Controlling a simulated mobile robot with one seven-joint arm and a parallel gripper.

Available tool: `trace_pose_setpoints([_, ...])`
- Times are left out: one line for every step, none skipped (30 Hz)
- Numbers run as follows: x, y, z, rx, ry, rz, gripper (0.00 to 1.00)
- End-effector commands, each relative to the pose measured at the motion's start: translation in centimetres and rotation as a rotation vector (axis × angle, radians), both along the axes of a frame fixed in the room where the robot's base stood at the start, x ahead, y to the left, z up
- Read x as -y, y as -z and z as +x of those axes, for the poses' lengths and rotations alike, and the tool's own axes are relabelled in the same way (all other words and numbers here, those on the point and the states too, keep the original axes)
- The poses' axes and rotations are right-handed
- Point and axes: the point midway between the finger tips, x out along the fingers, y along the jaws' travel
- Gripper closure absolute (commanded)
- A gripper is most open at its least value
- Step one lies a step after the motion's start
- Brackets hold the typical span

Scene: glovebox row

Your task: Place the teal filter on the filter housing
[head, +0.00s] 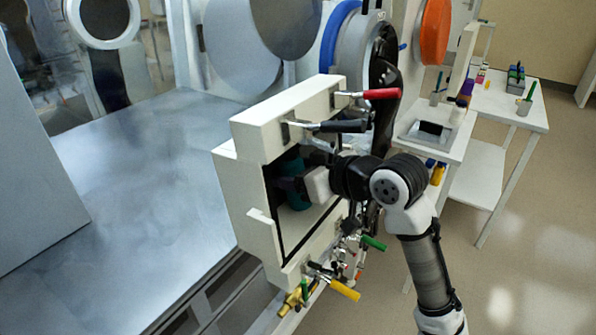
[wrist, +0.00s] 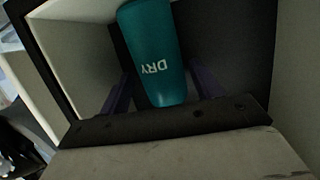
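The teal filter (head: 297,194) stands inside the open white filter housing (head: 236,190) in the head view, partly hidden by my gripper and the housing wall. In the wrist view the filter (wrist: 152,50) is a teal cylinder with "DRY" in white on it; its top is cut off. My gripper (head: 288,184) reaches into the housing opening. Its two purple fingers show either side of the filter in the wrist view, with narrow gaps, so it looks open. Whether the filter rests on a seat inside is hidden.
A red-handled clamp (head: 370,94) and a black-handled clamp (head: 345,126) stick out above the opening. Below are a green handle (head: 373,243) and a yellow handle (head: 344,290). A white side table (head: 505,106) stands at right. The steel surface at left is clear.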

Motion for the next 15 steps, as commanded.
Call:
trace_pose_setpoints([0.0, 0.0, 0.0, 0.000, 0.000, 0.000, 0.35])
trace_pose_setpoints([0.0, 0.0, 0.0, 0.000, 0.000, 0.000, 0.35])
trace_pose_setpoints([0.0, 0.0, 0.0, 0.000, 0.000, 0.000, 0.35])
trace_pose_setpoints([0.0, 0.0, 0.0, 0.000, 0.000, 0.000, 0.35])
trace_pose_setpoints([0.0, 0.0, 0.0, 0.000, 0.000, 0.000, 0.35])
trace_pose_setpoints([0.0, -0.1, 0.0, 0.000, 0.000, 0.000, 0.35])
trace_pose_setpoints([0.0, -0.2, 0.0, 0.000, 0.000, 0.000, 0.35])
trace_pose_setpoints([0.0, -0.3, 0.0, 0.001, 0.001, -0.001, 0.35])
trace_pose_setpoints([0.0, -0.6, 0.0, 0.001, 0.001, -0.001, 0.35])
trace_pose_setpoints([0.0, -0.9, 0.0, 0.001, 0.001, -0.001, 0.35])
trace_pose_setpoints([0.0, -1.3, 0.0, 0.001, 0.001, -0.001, 0.35])
trace_pose_setpoints([0.0, -1.8, 0.0, 0.001, 0.001, -0.001, 0.35])
trace_pose_setpoints([0.3, -1.6, -0.2, 0.002, 0.002, -0.001, 0.35])
trace_pose_setpoints([0.8, -1.4, -0.7, 0.002, 0.003, 0.001, 0.35])
trace_pose_setpoints([1.4, -1.7, -1.3, 0.004, 0.003, 0.000, 0.35])
